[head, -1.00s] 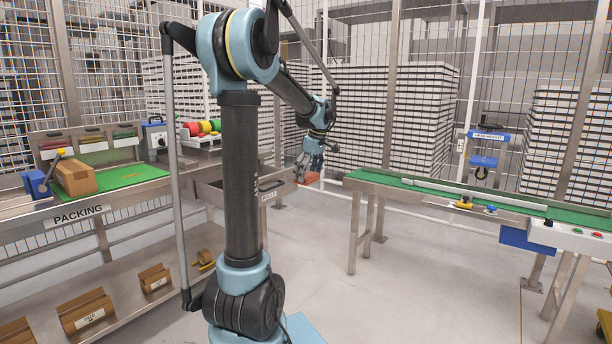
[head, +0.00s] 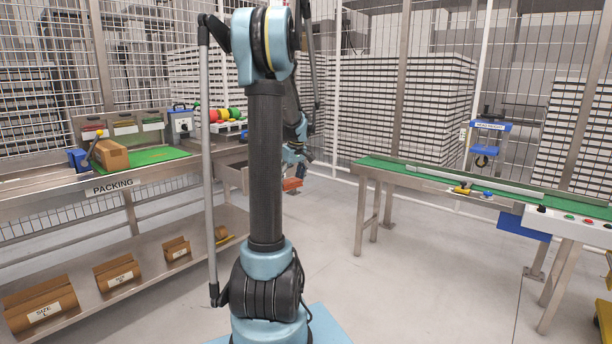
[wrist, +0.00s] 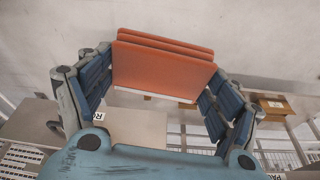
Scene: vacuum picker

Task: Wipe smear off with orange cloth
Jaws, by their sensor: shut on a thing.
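The orange cloth (wrist: 160,72) is a folded stack of flat layers, held between the two blue-padded fingers of my gripper (wrist: 160,90) in the wrist view. In the head view the cloth (head: 292,184) shows as a small orange patch below my gripper (head: 297,165), in the air between the packing bench and the conveyor. My gripper is shut on the cloth. I cannot make out a smear in either view.
The packing bench (head: 50,198) with a carton (head: 112,155) on its green mat stands at left, with several cartons on its lower shelf. Open floor (head: 400,290) lies between.

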